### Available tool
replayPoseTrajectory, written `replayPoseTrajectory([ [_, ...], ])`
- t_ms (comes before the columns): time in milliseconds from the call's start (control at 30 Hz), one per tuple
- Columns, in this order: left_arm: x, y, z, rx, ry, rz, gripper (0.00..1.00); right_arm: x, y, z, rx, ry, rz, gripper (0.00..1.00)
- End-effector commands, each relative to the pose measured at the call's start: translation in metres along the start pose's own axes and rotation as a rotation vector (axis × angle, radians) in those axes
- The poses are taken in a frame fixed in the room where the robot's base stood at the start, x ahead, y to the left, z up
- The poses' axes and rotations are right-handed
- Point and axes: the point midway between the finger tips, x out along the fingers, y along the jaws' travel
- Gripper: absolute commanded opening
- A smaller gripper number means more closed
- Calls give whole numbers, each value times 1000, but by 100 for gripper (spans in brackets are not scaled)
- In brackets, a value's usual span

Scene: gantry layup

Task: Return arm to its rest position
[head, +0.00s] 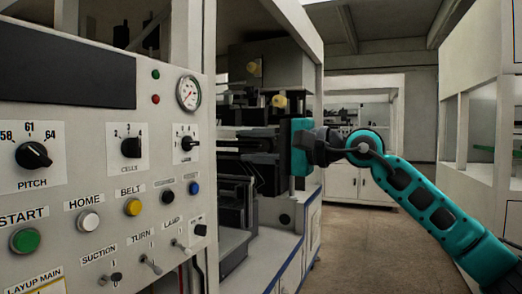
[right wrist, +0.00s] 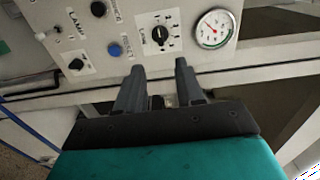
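My right arm (head: 420,200), teal and black, reaches in from the right in the head view. Its gripper (head: 243,145) points left towards the control panel (head: 100,160), just off the panel's right edge. In the right wrist view the two dark fingers (right wrist: 158,82) stand apart with a clear gap and nothing between them. Beyond the fingertips is a black rotary knob (right wrist: 160,35) on a white plate, which also shows in the head view (head: 187,143). The fingers look apart from it. My left gripper is in neither view.
The panel carries a pressure gauge (head: 188,92), a blue button (head: 194,188), a yellow button (head: 132,207), a green start button (head: 25,240) and toggle switches. Machinery (head: 235,200) stands behind my right gripper. Open floor (head: 350,250) lies below the right arm.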

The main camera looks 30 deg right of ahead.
Motion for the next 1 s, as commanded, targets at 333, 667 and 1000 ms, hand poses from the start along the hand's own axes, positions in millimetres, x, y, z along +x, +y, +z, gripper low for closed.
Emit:
replayPoseTrajectory([
  [333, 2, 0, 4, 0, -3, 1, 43, -13, 0, 1, -1, -2, 1, 37],
  [667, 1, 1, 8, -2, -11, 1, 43, -12, 0, 0, 0, -1, 0, 37],
  [1000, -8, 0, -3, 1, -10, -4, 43, 32, 59, 43, 620, -218, -21, 37],
])
